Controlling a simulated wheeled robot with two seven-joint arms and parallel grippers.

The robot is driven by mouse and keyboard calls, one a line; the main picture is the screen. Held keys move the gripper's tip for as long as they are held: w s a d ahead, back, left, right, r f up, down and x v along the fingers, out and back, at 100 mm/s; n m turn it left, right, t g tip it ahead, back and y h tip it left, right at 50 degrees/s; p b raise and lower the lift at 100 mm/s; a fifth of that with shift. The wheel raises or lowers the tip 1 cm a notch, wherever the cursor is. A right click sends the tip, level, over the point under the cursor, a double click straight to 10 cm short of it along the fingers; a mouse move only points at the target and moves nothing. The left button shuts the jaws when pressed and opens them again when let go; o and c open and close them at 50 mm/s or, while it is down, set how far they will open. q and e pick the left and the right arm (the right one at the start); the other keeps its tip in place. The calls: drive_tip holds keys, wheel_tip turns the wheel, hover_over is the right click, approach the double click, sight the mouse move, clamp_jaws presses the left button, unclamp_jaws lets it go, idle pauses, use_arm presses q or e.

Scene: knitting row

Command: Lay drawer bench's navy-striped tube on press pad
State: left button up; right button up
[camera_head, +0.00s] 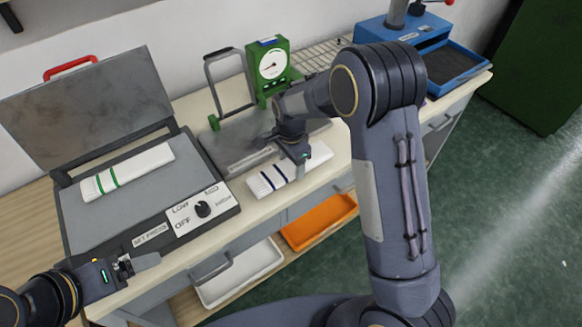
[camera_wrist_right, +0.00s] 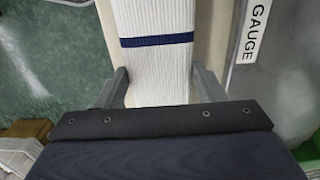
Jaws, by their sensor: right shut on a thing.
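The navy-striped tube (camera_head: 268,182) is white ribbed knit with navy bands, at the bench's front edge beside the gauge plate. My right gripper (camera_head: 296,152) is shut on it from above. In the right wrist view the tube (camera_wrist_right: 155,70) runs between the two fingers (camera_wrist_right: 160,88), one navy band showing ahead of them. I cannot tell whether it is lifted. The set press stands open at left, and a green-striped white tube (camera_head: 128,170) lies on its grey pad (camera_head: 150,205). My left gripper (camera_head: 130,267) is by the press's front corner; its jaw opening is unclear.
The press lid (camera_head: 85,105) is tilted up behind the pad. A green dial gauge (camera_head: 272,65) and metal handle stand behind the gauge plate (camera_head: 238,150). An orange tray (camera_head: 318,222) and a white tray (camera_head: 240,273) sit below. A blue machine (camera_head: 440,55) is at back right.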

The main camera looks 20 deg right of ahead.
drive_tip(key=s+a+r, duration=0.1)
drive_tip(key=r, duration=0.1)
drive_tip(key=s+a+r, duration=0.1)
drive_tip(key=s+r+b, duration=0.1)
drive_tip(key=r, duration=0.1)
drive_tip(key=shift+s+a+r, duration=0.2)
drive_tip(key=shift+a+r, duration=0.15)
drive_tip(key=shift+a, duration=0.05)
drive_tip(key=s+a+r+b, duration=0.1)
drive_tip(key=s+a+r, duration=0.3)
drive_tip(key=s, duration=0.4)
drive_tip(key=shift+a+r, duration=0.4)
drive_tip(key=shift+a, duration=0.45)
